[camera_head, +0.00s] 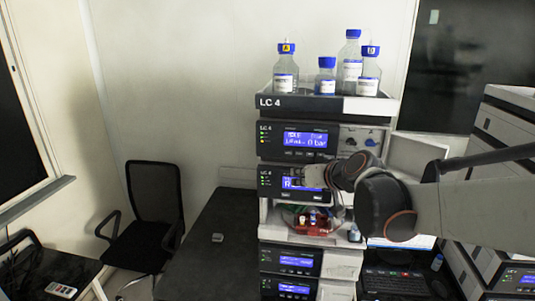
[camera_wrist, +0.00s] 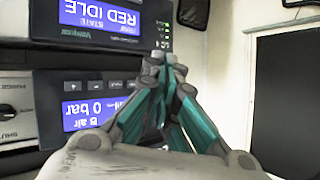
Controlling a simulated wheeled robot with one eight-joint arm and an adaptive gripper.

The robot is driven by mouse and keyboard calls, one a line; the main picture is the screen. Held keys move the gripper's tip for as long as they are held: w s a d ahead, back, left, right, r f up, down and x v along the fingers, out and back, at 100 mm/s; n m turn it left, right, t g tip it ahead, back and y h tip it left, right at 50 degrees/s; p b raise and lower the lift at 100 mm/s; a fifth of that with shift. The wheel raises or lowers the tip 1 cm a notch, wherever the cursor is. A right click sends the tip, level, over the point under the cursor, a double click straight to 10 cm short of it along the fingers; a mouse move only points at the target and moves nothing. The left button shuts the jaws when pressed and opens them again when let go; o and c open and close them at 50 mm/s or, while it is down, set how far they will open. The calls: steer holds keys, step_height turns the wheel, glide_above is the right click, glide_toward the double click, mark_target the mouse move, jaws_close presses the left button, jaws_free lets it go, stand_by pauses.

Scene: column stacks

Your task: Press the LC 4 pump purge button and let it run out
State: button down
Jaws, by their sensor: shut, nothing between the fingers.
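The LC 4 pump module (camera_head: 268,141) is the upper unit of the stack, its lit blue screen showing idle and 0 bar. A row of small buttons (camera_head: 306,154) lies under that screen. The wrist view is upside down and shows the pump screen (camera_wrist: 97,106) with its buttons (camera_wrist: 101,85) and, at the left edge, a panel with a PURGE label (camera_wrist: 10,108). My gripper (camera_head: 309,177) is shut and empty in front of the unit below the pump. Its closed tips (camera_wrist: 158,62) also show in the wrist view. Whether they touch anything cannot be told.
The lower unit's screen (camera_wrist: 100,15) reads RED IDLE. Glass bottles (camera_head: 350,70) stand in the tray on top. An open sample bay (camera_head: 312,220) is below my gripper. A bench (camera_head: 215,225), a chair (camera_head: 155,215) and another stack (camera_head: 505,125) flank the stack.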

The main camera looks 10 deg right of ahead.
steer(key=w+d+b, duration=0.1)
steer(key=w+d, duration=0.1)
steer(key=w, duration=0.6)
steer(key=shift+w+d, duration=0.15)
steer(key=shift+d, duration=0.2)
steer(key=shift+w, duration=0.1)
stand_by(1.2)
steer(key=shift+w+d, duration=0.15)
steer(key=shift+w, duration=0.15)
steer(key=shift+w+d+b, duration=0.1)
steer(key=shift+w+b, duration=0.25)
steer(key=shift+b, duration=0.05)
stand_by(0.6)
steer(key=shift+s, duration=0.15)
steer(key=shift+s+a, duration=0.25)
steer(key=shift+s, duration=0.45)
steer(key=shift+s+a, duration=0.25)
steer(key=shift+s, duration=0.55)
steer(key=shift+s+a, duration=0.3)
steer(key=shift+s, duration=0.55)
steer(key=shift+s+a, duration=0.25)
steer(key=shift+s, duration=0.55)
